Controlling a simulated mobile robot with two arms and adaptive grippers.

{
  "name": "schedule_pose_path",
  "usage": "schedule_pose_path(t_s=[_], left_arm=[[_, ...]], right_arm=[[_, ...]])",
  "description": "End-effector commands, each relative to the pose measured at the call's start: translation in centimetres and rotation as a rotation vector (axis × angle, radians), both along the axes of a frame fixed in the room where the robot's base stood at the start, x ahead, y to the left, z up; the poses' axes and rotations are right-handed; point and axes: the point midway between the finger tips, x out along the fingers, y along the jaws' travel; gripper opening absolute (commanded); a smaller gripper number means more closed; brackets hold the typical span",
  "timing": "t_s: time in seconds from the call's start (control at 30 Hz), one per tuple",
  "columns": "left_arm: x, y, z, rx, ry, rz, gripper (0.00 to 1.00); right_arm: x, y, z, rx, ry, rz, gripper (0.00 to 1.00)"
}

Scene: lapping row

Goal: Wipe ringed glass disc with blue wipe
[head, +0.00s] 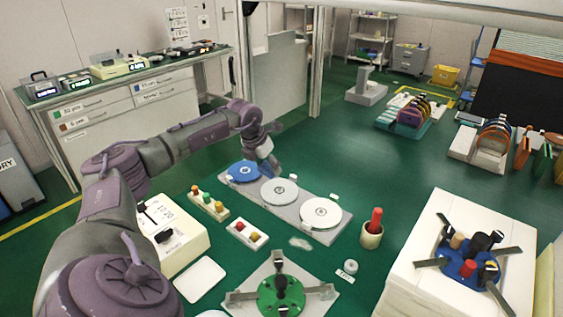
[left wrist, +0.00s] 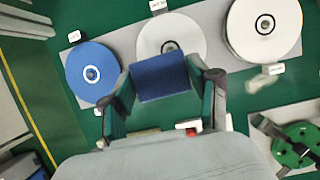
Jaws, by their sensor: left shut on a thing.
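My left gripper (head: 267,158) is above the grey board (head: 303,228) that bears three round discs in a row. In the left wrist view its fingers (left wrist: 162,88) are shut on a blue wipe (left wrist: 158,77), a folded pad. The wipe overlaps the lower part of the middle white disc (left wrist: 171,32) in that view; I cannot tell whether it touches. The blue disc (head: 243,172) is at the left end, white discs are in the middle (head: 279,192) and at the right end (head: 320,213). I cannot tell which is the ringed glass disc. My right gripper is not in view.
A cup (head: 372,237) with a red-topped tool stands right of the board. In front are two small racks of coloured pegs (head: 208,203), a pale patch (head: 300,244) and a green round fixture (head: 281,296). A white block (head: 445,250) with a blue fixture stands at right.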

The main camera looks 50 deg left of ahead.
Motion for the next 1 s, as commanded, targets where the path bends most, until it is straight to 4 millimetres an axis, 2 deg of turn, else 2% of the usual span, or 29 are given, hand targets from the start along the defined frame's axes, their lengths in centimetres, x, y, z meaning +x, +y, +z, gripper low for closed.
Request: schedule_pose_path(t_s=[0.13,0.37,1.0], left_arm=[[0.0,0.0,-0.1,0.0,0.0,0.0,0.23],[0.0,0.0,0.4,0.0,-0.001,0.0,0.23],[0.0,0.0,6.7,0.0,-0.001,0.0,0.23]], right_arm=[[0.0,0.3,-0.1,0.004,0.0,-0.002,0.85],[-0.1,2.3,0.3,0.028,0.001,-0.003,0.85],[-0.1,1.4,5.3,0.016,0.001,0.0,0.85]])
